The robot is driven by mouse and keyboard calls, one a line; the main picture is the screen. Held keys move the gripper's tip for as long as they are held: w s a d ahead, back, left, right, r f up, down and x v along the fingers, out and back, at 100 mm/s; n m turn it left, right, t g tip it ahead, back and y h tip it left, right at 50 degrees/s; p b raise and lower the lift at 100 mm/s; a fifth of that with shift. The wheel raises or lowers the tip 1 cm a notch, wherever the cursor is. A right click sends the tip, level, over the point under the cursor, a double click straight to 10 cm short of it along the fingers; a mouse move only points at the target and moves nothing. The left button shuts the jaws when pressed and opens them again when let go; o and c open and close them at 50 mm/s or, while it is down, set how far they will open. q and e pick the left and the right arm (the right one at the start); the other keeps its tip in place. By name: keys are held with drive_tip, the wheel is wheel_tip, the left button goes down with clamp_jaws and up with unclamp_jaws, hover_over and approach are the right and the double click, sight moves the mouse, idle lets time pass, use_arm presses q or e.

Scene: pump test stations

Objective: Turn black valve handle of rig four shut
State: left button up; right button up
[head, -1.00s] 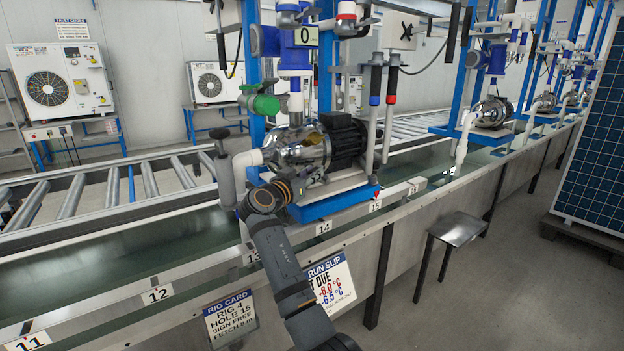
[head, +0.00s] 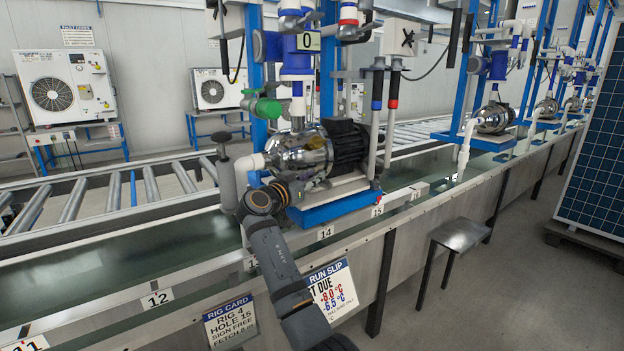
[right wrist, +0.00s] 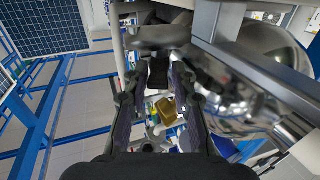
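A black handle (head: 219,134) stands on a thin stem above a grey upright pipe, left of the pump in the head view. A green valve handle (head: 264,107) sits above and to the right of it. The shiny pump (head: 303,151) with a black motor stands on a blue base. My right gripper (head: 300,189) is low in front of the pump, below and to the right of the black handle, partly hidden by its wrist. In the right wrist view its fingers (right wrist: 159,85) are apart, with no clear grip on anything. My left gripper is out of view.
The rig card (head: 231,321) reading rig 4, hole 15, hangs on the trough's front, beside a run slip (head: 332,290). The numbered rail and trough run across. A small metal stool (head: 460,234) stands at right. More pumps stand farther back. Floor at the right is open.

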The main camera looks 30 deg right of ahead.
drive_tip(key=shift+o, duration=1.4)
drive_tip(key=shift+f, duration=0.1)
